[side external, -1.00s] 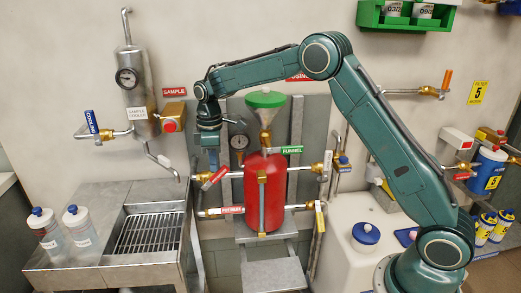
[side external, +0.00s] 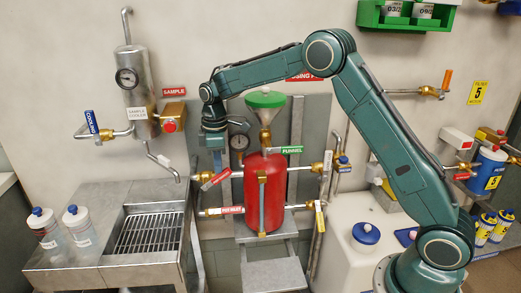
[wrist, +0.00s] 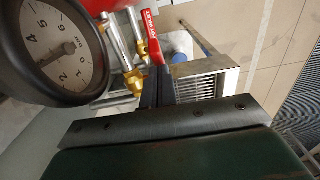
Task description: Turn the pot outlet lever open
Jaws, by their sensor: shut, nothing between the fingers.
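The red pot (side external: 264,195) stands upright with piping and brass valves on both sides. A valve lever with a red sleeve (side external: 215,179) slants at its upper left. A lever with a yellow sleeve (side external: 320,218) hangs at its lower right. I cannot read which lever is the pot outlet's. My gripper (side external: 217,164) points down, just above the upper-left red lever. In the wrist view my dark fingers (wrist: 156,88) are shut and empty. A red lever (wrist: 153,38) with white lettering shows close by their tips; I cannot tell if they touch.
A round gauge (side external: 239,142) is close to the right of my gripper, and it looms large in the wrist view (wrist: 58,50). A green funnel (side external: 265,99) tops the pot. A steel sink (side external: 110,250) with two bottles stands at the left.

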